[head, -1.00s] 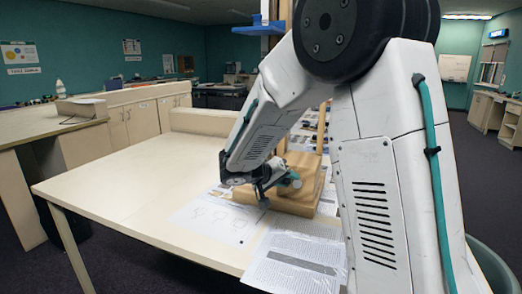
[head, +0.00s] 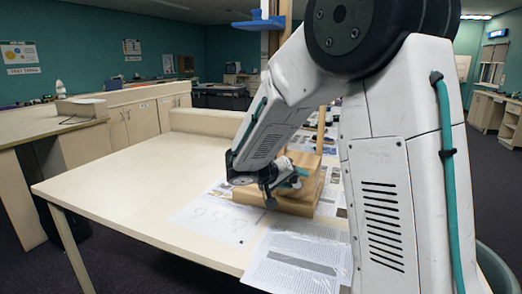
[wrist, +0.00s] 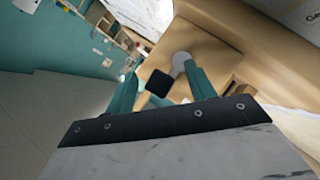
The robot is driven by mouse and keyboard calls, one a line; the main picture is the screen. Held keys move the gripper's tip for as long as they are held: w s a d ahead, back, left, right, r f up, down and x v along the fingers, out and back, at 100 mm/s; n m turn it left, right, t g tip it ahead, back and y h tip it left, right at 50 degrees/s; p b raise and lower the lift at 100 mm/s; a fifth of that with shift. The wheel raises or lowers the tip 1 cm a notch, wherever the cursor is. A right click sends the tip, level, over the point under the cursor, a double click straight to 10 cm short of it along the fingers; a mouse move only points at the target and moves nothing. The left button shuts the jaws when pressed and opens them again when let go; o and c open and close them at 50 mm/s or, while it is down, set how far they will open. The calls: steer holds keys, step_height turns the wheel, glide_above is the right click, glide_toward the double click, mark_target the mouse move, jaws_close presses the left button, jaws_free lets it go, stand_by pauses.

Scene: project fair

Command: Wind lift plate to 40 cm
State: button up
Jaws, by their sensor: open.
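The lift has a wooden base (head: 300,205) on the table and an upright wooden post (head: 272,42). In the wrist view, a pale round-ended part (wrist: 182,58), seemingly the crank, shows against the wooden box (wrist: 205,55), between and just beyond my fingers (wrist: 162,92). A dark square piece is near the left fingertip. Contact is unclear.
Printed sheets (head: 300,262) lie on the cream table (head: 125,190) in front of and around the base. The table's left side is clear. A counter (head: 50,125) stands at the far left. My arm hides the table's right part.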

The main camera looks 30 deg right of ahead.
steer(key=w+v, duration=0.1)
steer(key=v, duration=0.7)
steer(key=shift+s, duration=0.5)
stand_by(0.4)
steer(key=s+a+n+y, duration=0.2)
steer(key=s+a+y, duration=0.2)
steer(key=s, duration=0.5)
steer(key=s+a+n+y, duration=0.2)
steer(key=s+a+y, duration=0.1)
steer(key=s, duration=0.7)
steer(key=s+a+n+y, duration=0.2)
steer(key=s+a+y, duration=0.2)
steer(key=s, duration=0.5)
steer(key=shift+s+a+r+y, duration=0.35)
steer(key=shift+y, duration=0.45)
